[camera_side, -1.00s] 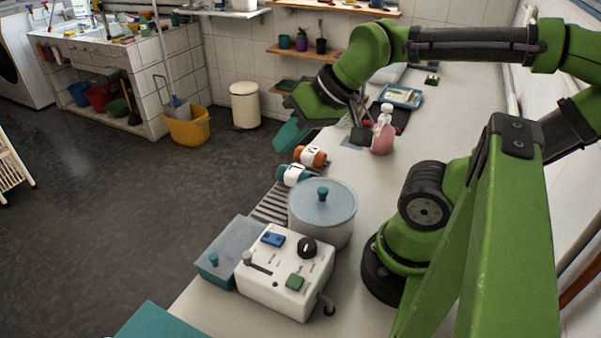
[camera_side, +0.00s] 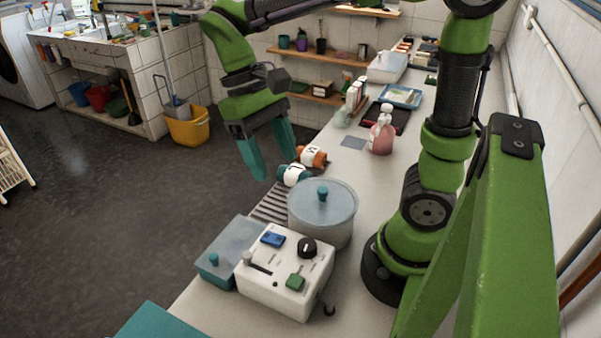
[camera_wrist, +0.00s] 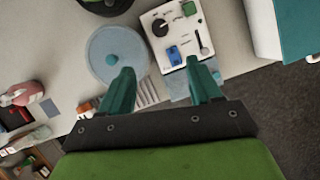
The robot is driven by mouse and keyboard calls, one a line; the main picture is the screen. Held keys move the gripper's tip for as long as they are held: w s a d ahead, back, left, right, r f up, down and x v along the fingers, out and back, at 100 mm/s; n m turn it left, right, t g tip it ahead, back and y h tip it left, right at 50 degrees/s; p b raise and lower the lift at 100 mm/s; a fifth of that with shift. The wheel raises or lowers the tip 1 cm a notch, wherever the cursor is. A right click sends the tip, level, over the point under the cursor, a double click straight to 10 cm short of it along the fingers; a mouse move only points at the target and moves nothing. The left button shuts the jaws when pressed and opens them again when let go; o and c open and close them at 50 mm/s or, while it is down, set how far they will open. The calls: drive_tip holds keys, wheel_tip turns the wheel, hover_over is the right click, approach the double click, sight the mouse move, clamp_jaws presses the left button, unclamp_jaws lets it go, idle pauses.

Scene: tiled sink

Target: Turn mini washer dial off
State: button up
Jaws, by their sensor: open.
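The mini washer's white control box (camera_side: 290,290) sits on the near part of the counter, with a black round dial (camera_side: 307,247) on its top, a blue button, a green button and a slider. The dial also shows in the wrist view (camera_wrist: 160,27). The washer's round tub (camera_side: 330,218) with a teal lid knob stands behind the box. My gripper (camera_side: 266,162) is open and empty, its teal fingers pointing down, above and beyond the tub on the counter's left side. It also shows in the wrist view (camera_wrist: 161,88). Nothing touches the dial.
A teal bin (camera_side: 222,258) adjoins the box on its left. Orange (camera_side: 312,156) and teal (camera_side: 293,175) rolls lie near the gripper. A pink bottle (camera_side: 382,135) and a blue tray (camera_side: 401,96) stand farther back. The counter right of the tub is partly clear.

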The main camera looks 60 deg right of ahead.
sight(307, 244)
drive_tip(key=x, duration=1.7)
drive_tip(key=shift+s+r, duration=0.1)
drive_tip(key=shift+s, duration=0.05)
drive_tip(key=shift+c, duration=0.4)
drive_tip(key=c, duration=0.9)
drive_tip(key=shift+c, duration=0.2)
